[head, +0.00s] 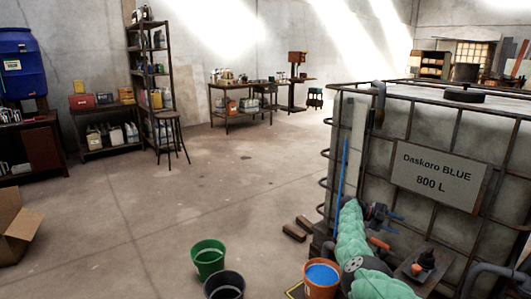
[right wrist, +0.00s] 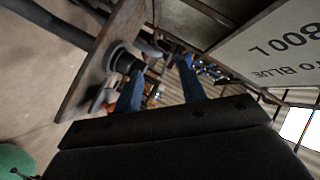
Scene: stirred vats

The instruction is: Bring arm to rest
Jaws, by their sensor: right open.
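My right gripper (head: 394,223) is in front of the caged vat (head: 412,140), below its sign reading "Daskoro BLUE 800 L" (head: 438,175). Its blue fingers point right and are apart, with nothing held between them. The fingers also show in the right wrist view (right wrist: 160,85), spread apart, with the upside-down sign (right wrist: 280,50) at the upper right. My right arm, in a pale green sleeve, rises from the bottom of the head view. My left gripper is not in view.
An orange bucket (head: 307,291) with blue contents, a green bucket (head: 208,262) and a dark bucket (head: 240,281) stand left of my arm.

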